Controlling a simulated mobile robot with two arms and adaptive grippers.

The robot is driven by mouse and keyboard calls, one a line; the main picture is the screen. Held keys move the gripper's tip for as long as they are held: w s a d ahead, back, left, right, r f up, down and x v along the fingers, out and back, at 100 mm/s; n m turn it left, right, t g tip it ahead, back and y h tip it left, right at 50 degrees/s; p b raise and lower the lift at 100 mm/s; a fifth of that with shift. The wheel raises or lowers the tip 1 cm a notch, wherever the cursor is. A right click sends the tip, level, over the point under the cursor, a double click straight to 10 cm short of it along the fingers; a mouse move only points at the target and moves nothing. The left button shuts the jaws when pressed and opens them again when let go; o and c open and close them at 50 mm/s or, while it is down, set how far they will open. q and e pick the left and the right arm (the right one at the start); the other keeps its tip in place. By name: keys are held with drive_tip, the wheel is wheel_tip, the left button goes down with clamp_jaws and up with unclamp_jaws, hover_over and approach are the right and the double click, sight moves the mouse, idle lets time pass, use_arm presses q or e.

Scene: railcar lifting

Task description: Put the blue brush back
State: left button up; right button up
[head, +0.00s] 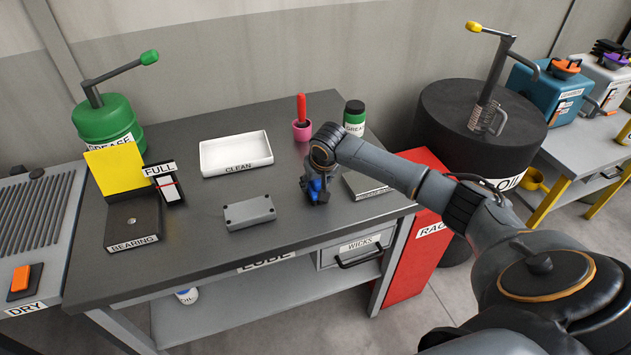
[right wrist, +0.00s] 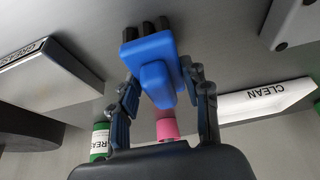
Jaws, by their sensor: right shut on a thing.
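The blue brush (right wrist: 155,60), with a blue body and black bristle tufts, is between the two fingers of my right gripper (right wrist: 162,85) in the right wrist view. The gripper is shut on it. In the head view the blue brush (head: 318,190) shows as a small blue patch under my right wrist, over the table between the grey block and the grey plate; I cannot tell whether it touches the tabletop. My arm hides part of it. A pink cup (head: 302,131) holding a red-handled tool (head: 301,108) stands behind it. My left gripper is not in view.
A BEARING stand (head: 133,225) and green GREASE can (head: 106,125) are at left. Bare tabletop (head: 215,245) shows in front.

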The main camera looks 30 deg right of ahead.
drive_tip(key=shift+f, duration=0.15)
drive_tip(key=o, duration=1.1)
drive_tip(key=shift+s+r, duration=0.1)
drive_tip(key=shift+r, duration=0.55)
drive_tip(key=b+v, duration=0.1)
drive_tip(key=v, duration=1)
drive_tip(key=shift+s+a, duration=0.1)
